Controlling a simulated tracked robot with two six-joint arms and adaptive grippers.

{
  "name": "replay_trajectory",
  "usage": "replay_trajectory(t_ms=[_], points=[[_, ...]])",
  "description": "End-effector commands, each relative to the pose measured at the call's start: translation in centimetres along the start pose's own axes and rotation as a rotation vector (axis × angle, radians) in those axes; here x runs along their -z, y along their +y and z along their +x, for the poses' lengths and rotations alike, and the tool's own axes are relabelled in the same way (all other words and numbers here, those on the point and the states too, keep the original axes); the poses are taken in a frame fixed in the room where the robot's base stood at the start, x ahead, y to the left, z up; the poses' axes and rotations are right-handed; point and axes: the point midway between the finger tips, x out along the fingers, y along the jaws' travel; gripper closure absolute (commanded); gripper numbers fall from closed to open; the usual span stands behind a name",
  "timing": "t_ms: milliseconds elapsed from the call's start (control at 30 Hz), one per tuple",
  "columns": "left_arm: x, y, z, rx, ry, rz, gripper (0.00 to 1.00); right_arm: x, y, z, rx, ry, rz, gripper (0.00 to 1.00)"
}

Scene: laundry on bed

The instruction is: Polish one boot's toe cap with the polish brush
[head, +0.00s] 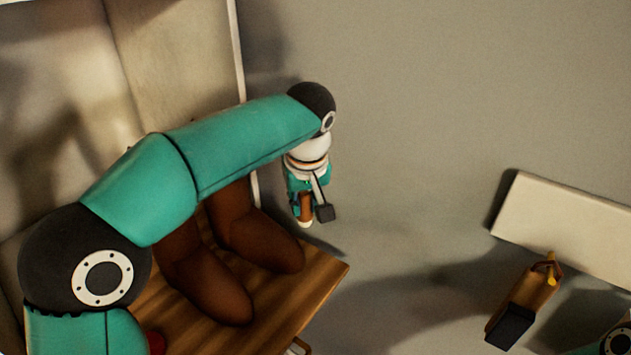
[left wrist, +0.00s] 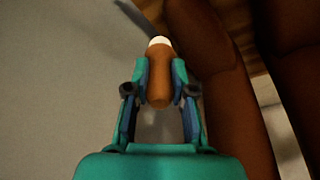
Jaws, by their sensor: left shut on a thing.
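Two brown boots stand side by side on a wooden top, the nearer boot (head: 207,283) left of the farther boot (head: 262,240). Their rounded toes point to the lower right, and my left arm covers their upper parts. My left gripper (head: 308,192) is shut on the polish brush (head: 305,208), which has a brown body and a pale end. The left wrist view shows the brush (left wrist: 158,82) between the fingers, with a boot (left wrist: 212,65) close on the right. The brush is beside the farther boot, apart from its toe.
The wooden top (head: 318,283) ends just past the toes. A red thing (head: 155,343) shows at its lower left, partly hidden. A pale slab (head: 570,228) and a brown and black object (head: 522,308) are at the right. The grey floor between is clear.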

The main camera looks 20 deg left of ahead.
Motion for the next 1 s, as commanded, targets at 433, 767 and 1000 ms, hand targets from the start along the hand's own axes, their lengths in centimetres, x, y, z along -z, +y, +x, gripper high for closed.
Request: replay_trajectory(t_ms=[433, 767, 1000], points=[[-0.1, -0.5, 2.7, -0.001, 0.001, 0.003, 1.00, -0.1, 0.8, 2.1, 0.000, -0.001, 0.000, 0.17], [0.0, -1.5, 5.4, -0.001, 0.000, 0.005, 1.00, 0.0, 1.6, 4.3, 0.000, -0.001, 0.000, 0.17], [0.1, -1.6, 5.8, -0.002, 0.001, 0.006, 1.00, 0.0, 1.6, 4.5, 0.000, -0.001, 0.000, 0.17]])
